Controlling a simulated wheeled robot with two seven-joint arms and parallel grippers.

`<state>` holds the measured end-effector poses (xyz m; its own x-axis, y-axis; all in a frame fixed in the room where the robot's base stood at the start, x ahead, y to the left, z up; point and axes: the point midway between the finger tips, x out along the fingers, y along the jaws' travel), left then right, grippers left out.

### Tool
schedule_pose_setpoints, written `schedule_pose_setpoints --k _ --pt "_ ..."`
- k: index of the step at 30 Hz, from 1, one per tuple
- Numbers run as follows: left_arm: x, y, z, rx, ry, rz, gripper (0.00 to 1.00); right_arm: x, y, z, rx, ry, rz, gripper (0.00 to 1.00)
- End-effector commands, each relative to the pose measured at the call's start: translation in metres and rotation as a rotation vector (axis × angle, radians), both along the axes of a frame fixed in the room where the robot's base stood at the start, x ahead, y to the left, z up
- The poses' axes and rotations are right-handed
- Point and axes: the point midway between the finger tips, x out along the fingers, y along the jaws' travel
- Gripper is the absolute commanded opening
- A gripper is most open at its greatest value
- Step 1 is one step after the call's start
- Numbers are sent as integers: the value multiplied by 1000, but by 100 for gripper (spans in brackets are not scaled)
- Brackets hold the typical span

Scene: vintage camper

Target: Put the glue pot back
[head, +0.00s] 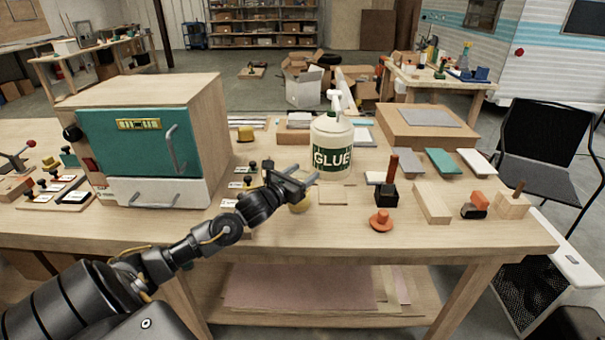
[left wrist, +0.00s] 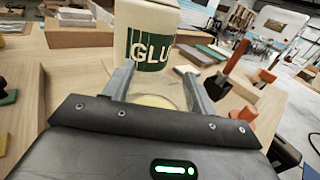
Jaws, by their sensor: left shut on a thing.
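My left gripper (head: 300,179) is over the middle of the workbench, shut on a small round pale-yellow pot (head: 300,205), which seems to be the glue pot. The arm hides part of it. In the left wrist view the pot (left wrist: 156,102) shows as a clear-rimmed round thing between the two fingers. Whether it touches the bench is unclear. A large white bottle (head: 331,129) with a green GLUE label and a pump top stands upright just behind the gripper, apart from it. My right gripper is not in view.
A thin square wooden plate (head: 334,196) lies right of the gripper. A wooden cabinet with a teal door (head: 140,140) stands left. The bench front is clear.

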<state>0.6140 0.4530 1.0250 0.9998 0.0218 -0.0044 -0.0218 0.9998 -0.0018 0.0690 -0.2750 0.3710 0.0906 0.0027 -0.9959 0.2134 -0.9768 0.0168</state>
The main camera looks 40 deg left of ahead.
Motion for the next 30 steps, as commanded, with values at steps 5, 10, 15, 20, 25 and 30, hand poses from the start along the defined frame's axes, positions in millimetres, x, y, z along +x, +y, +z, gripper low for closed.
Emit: schedule_pose_setpoints --k 5,10,15,20,25,30 --pt "0 0 -6 1 -5 1 10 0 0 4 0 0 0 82" --pt "0 0 -6 1 -5 0 10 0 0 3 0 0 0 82" --pt "0 0 -9 1 -3 0 62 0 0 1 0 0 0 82" --pt "0 0 -9 1 -3 0 79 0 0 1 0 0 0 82" --pt "0 0 -9 1 -3 0 79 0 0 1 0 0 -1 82" --pt "-2 0 -6 2 -2 0 79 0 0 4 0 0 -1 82"
